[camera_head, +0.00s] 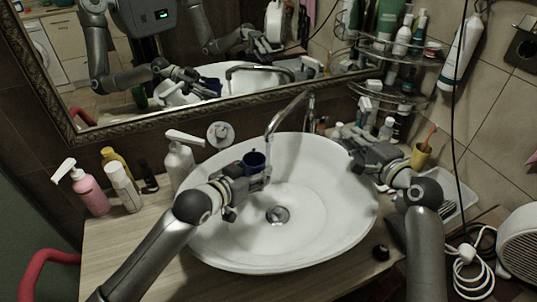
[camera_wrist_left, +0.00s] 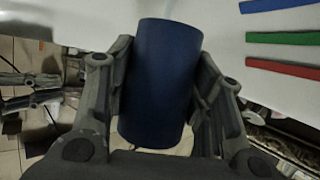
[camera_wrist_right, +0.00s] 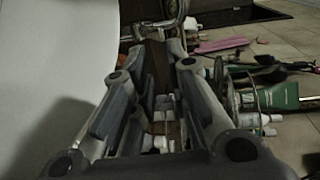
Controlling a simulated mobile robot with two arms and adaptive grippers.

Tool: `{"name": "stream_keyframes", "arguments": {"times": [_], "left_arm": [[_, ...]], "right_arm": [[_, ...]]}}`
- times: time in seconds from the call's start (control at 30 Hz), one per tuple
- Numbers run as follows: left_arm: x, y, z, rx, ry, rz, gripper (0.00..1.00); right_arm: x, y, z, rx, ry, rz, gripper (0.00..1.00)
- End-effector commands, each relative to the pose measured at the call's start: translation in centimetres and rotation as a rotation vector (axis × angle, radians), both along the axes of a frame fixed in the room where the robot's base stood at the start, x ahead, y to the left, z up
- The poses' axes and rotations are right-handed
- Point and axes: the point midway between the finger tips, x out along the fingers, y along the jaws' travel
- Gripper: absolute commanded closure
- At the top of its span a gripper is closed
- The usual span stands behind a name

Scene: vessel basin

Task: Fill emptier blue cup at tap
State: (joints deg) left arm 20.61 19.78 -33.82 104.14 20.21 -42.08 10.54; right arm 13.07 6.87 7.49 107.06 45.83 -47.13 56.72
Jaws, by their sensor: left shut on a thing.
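A dark blue cup (camera_head: 253,159) is held over the white basin (camera_head: 340,215), just below the spout of the chrome tap (camera_head: 285,117). My left gripper (camera_head: 260,179) is shut on the cup. In the left wrist view the cup (camera_wrist_left: 160,80) stands between both fingers, its inside hidden. A thin pale streak seems to run from the spout to the cup; I cannot tell the water level. My right gripper (camera_head: 350,152) is by the basin's right rim, apart from the cup. In the right wrist view its fingers (camera_wrist_right: 152,68) are apart with nothing clearly between them.
A white pump bottle (camera_head: 180,162) stands left of the basin, with a pink bottle (camera_head: 90,192) and a white one (camera_head: 123,187) further left. A yellow cup (camera_head: 421,157) and a loaded corner shelf (camera_head: 400,95) are at the right. A mirror (camera_head: 150,115) hangs behind.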

Motion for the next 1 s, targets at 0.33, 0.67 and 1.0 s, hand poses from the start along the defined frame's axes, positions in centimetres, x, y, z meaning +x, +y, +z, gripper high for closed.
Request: {"name": "stream_keyframes", "arguments": {"times": [0.33,0.67,1.0], "left_arm": [[0.0,0.0,0.0,-0.002,0.000,-0.001,0.71],[0.0,-0.1,0.0,-0.002,0.000,-0.001,0.71],[0.1,-0.1,0.0,-0.002,0.000,-0.001,0.71]], "right_arm": [[0.9,1.0,1.3,-0.197,-0.058,0.043,1.00],[3.5,3.1,5.5,-0.980,-0.274,0.186,1.00],[4.8,3.1,8.0,-1.465,-0.380,0.264,1.00]]}}
